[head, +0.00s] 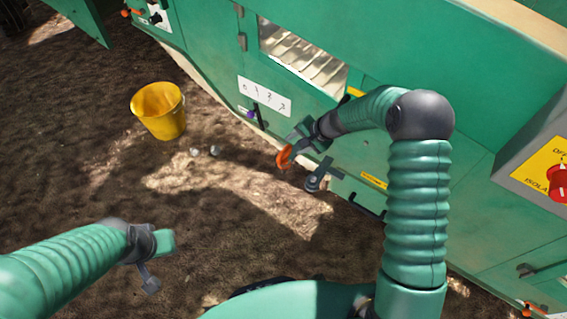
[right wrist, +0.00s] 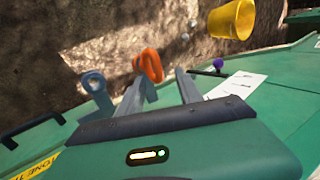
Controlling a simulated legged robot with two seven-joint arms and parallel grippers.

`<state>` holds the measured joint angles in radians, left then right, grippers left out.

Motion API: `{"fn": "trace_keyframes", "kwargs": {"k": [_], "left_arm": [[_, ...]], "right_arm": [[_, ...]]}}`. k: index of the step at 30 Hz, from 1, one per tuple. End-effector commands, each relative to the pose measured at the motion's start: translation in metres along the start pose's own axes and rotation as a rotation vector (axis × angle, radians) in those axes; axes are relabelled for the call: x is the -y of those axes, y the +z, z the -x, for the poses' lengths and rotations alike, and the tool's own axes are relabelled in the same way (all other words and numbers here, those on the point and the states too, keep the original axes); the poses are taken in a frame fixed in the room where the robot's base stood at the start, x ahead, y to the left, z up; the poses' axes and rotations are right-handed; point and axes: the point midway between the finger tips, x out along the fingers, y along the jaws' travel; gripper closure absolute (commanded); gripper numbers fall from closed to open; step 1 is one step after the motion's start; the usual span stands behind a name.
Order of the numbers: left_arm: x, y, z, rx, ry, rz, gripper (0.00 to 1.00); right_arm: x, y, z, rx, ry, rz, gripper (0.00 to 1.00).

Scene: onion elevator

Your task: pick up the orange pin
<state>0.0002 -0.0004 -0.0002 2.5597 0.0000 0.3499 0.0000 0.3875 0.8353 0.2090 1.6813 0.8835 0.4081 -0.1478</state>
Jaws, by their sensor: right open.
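The orange pin (head: 284,157) is at the lower edge of the green machine in the head view, a ring-shaped orange piece. It also shows in the right wrist view (right wrist: 151,65), just beyond and between my right gripper's fingers. My right gripper (head: 300,140) is open beside the pin; I cannot tell whether a finger touches it. The fingers also show in the right wrist view (right wrist: 145,90). My left gripper (head: 158,262) hangs over the dirt at the lower left, away from the pin; its jaw opening is unclear.
The green machine (head: 210,45) fills the right and back. A grey lever (head: 318,181) sticks out just right of the pin. A purple-tipped lever (head: 251,114) is to its left. A yellow bucket (head: 160,112) stands on open dirt, with small pale objects (head: 213,151) nearby.

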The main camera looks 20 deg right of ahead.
Motion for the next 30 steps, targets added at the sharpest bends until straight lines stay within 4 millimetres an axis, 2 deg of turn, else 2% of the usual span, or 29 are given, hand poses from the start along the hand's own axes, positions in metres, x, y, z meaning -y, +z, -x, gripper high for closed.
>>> {"fn": "trace_keyframes", "kwargs": {"k": [1, 3, 6, 10, 16, 20, 26, 30], "left_arm": [[0.0, 0.003, -0.011, 0.0, 0.0, 0.0, 1.0], [0.0, 0.004, -0.017, 0.001, 0.0, 0.0, 1.0], [0.0, 0.006, -0.023, 0.001, 0.0, 0.0, 1.0], [0.0, 0.007, -0.028, 0.001, 0.0, 0.0, 1.0], [0.0, 0.013, -0.055, 0.001, 0.0, 0.0, 1.0], [0.0, 0.014, -0.058, 0.001, 0.0, 0.0, 1.0], [0.0, 0.013, -0.056, 0.001, 0.0, 0.0, 1.0], [0.0, 0.013, -0.056, 0.0, 0.0, 0.0, 1.0]], "right_arm": [[-0.004, 0.0, -0.019, 0.001, 0.001, 0.001, 0.58], [-0.004, 0.0, -0.036, 0.001, 0.002, 0.001, 0.58], [-0.003, 0.0, -0.053, 0.0, 0.001, 0.001, 0.58], [-0.003, 0.0, -0.065, 0.0, 0.002, 0.001, 0.58], [-0.01, -0.002, -0.102, 0.001, 0.002, 0.003, 0.58], [-0.007, -0.003, -0.112, -0.001, 0.001, 0.002, 0.58], [-0.006, -0.003, -0.11, -0.001, 0.001, 0.001, 0.58], [-0.006, -0.003, -0.11, -0.001, 0.001, 0.001, 0.76]]}}
